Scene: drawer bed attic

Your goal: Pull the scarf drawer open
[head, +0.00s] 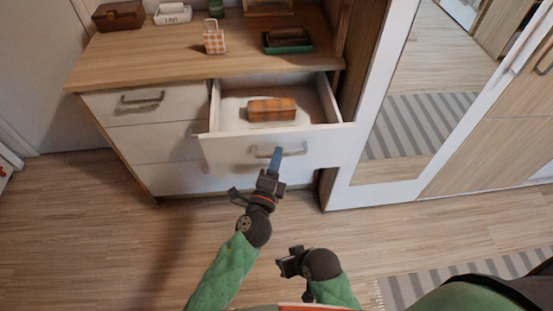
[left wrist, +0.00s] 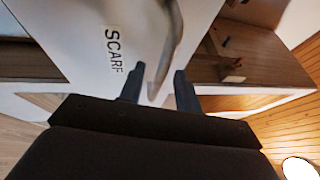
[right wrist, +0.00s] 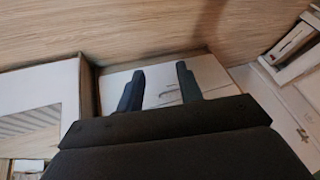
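The scarf drawer (head: 262,150) is the top right drawer of the dresser and stands pulled out, with its inside showing. Its white front bears a SCARF label (left wrist: 114,52) in the left wrist view. A brown-orange box-like item (head: 272,109) lies inside. The drawer's metal handle (head: 290,151) shows in the left wrist view (left wrist: 168,50) too, reaching down between the fingers. My left gripper (head: 275,160) is at the handle, its fingers apart with visible gaps beside the bar. My right gripper (right wrist: 160,88) is open and empty, held low in front of the dresser.
The dresser top (head: 165,50) holds a brown box (head: 118,16), a checkered bag (head: 214,40) and a green tray (head: 288,45). A mirrored wardrobe (head: 405,105) stands right of the drawer. The floor (head: 75,230) at left is clear; a striped rug (head: 440,280) lies lower right.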

